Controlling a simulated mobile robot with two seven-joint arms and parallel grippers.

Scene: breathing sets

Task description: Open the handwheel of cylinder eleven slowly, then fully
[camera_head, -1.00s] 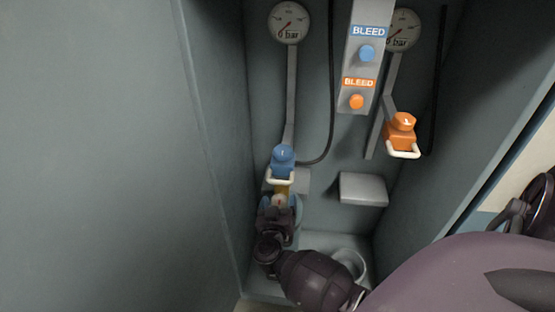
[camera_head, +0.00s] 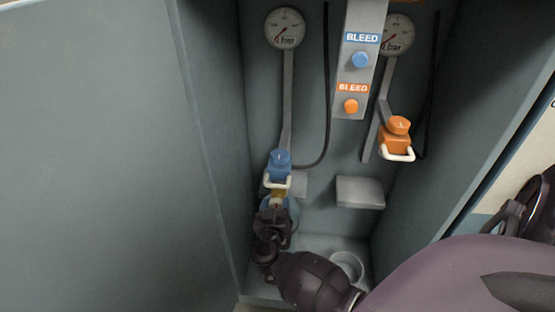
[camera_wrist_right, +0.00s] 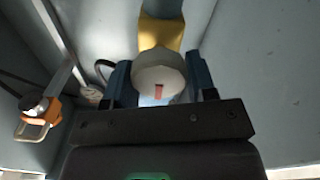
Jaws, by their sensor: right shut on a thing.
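A pale round handwheel (camera_wrist_right: 159,78) with a red mark sits between the blue fingers of my right gripper (camera_wrist_right: 160,88) in the wrist view. A yellow valve body (camera_wrist_right: 160,33) is just beyond it. In the head view my right gripper (camera_head: 277,207) is at the lower left of the cabinet, below a blue connector (camera_head: 280,162) with a white bail handle. It is shut on the handwheel, which it mostly hides there. No cylinder number is readable. My left gripper is not in view.
An orange connector (camera_head: 396,140) with a white bail hangs at the right. Two gauges, the left one (camera_head: 285,29) whole, and a panel with blue (camera_head: 361,60) and orange (camera_head: 351,106) BLEED knobs are above. A grey block (camera_head: 360,192) juts from the back wall. Cabinet walls close in both sides.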

